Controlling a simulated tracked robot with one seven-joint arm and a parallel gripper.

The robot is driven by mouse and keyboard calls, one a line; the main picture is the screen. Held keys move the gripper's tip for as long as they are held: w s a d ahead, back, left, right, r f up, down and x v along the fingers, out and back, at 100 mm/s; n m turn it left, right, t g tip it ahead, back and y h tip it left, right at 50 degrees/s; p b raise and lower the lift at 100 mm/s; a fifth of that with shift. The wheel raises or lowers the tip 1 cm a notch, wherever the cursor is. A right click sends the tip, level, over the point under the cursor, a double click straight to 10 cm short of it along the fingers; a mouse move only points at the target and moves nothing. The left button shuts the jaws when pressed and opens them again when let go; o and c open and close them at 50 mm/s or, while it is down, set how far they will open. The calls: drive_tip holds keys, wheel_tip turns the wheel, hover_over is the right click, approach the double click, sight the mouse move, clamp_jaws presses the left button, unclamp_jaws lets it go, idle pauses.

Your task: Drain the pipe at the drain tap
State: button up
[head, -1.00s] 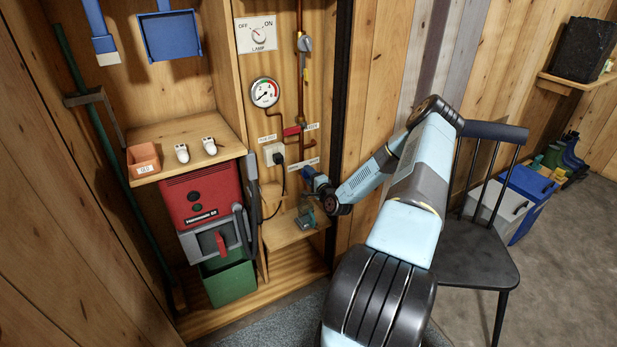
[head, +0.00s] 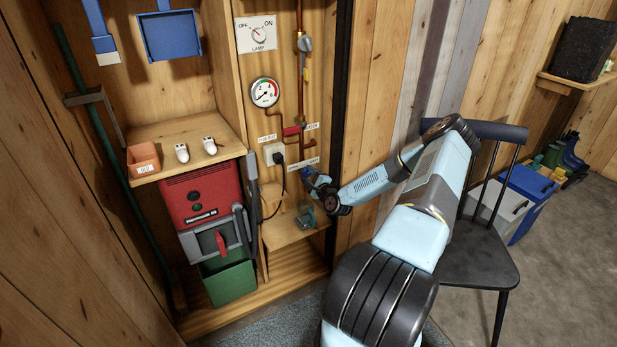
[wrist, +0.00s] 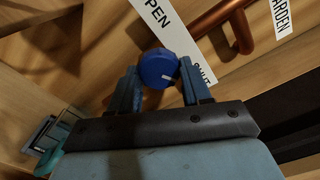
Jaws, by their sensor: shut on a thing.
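The drain tap's round blue knob (wrist: 159,68) sits between the two fingertips of my gripper (wrist: 160,76) in the wrist view. The fingers touch it from both sides and are shut on it. In the head view my gripper (head: 308,177) is at the lower end of the copper pipe (head: 301,100), where the wrist hides most of the tap. White labels by the knob read "OPEN" (wrist: 157,14) and "SHUT" (wrist: 203,75), the latter partly covered. The pressure gauge (head: 265,92) on the pipe has its needle within the dial; the exact reading is too small to tell.
A small greenish container (head: 306,217) stands on the low shelf below my gripper. A red machine (head: 203,195) stands left, over a green bin (head: 230,283). A black chair (head: 468,255) stands close to the right of my arm.

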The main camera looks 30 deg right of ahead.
drive_tip(key=shift+s+d+f, duration=0.15)
drive_tip(key=shift+f, duration=0.1)
drive_tip(key=o, duration=0.8)
drive_tip(key=shift+o, duration=1.4)
drive_tip(key=shift+r, duration=0.15)
drive_tip(key=s, duration=1.3)
drive_tip(key=shift+s+d, duration=0.15)
drive_tip(key=shift+s, duration=0.15)
